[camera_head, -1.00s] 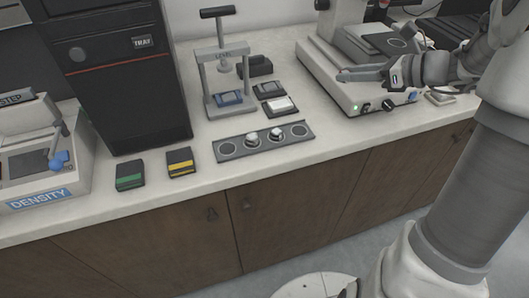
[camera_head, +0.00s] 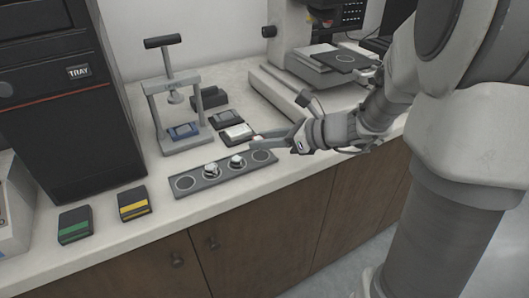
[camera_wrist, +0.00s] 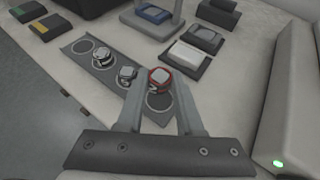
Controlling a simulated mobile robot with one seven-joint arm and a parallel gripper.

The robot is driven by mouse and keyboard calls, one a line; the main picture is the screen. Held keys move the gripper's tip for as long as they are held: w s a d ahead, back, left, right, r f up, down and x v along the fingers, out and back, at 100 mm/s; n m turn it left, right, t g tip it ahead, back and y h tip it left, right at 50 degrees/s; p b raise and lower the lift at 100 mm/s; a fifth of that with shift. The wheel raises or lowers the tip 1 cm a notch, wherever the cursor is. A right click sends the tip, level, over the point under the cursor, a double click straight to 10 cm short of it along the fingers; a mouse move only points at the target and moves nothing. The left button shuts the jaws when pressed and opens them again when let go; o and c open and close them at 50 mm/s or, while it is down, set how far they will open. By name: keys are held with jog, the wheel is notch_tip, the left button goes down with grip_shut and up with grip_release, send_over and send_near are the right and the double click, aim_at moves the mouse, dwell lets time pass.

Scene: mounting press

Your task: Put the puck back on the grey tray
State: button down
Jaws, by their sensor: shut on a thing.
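The grey tray (camera_head: 224,176) is a flat strip with ring-marked places on the counter. Two silvery pucks, a left one (camera_head: 211,170) and a right one (camera_head: 236,161), stand on its middle places; its end places look empty in the head view. My gripper (camera_head: 258,139) is over the tray's right end. In the wrist view, a puck with a red rim and pale top (camera_wrist: 159,77) sits between the fingertips of my gripper (camera_wrist: 159,80), which is shut on it. An empty ring (camera_wrist: 160,101) shows below it. The held puck's height above the tray is unclear.
A small press (camera_head: 180,105) with a blue block stands behind the tray, beside a dark box with a white top (camera_head: 236,133). Green (camera_head: 75,225) and yellow (camera_head: 133,203) blocks lie to the left. A microscope-like device (camera_head: 300,85) stands at the back right.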

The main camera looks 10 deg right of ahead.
jog(key=shift+f+b, duration=0.5)
jog(key=shift+f, duration=0.95)
jog(key=shift+f, duration=0.25)
jog(key=c, duration=0.6)
grip_release()
jog(key=shift+o, duration=0.2)
jog(key=shift+r, duration=0.15)
jog(key=shift+r, duration=0.3)
jog(key=p+v, duration=0.4)
jog(key=v, duration=0.8)
jog(key=shift+f, duration=0.2)
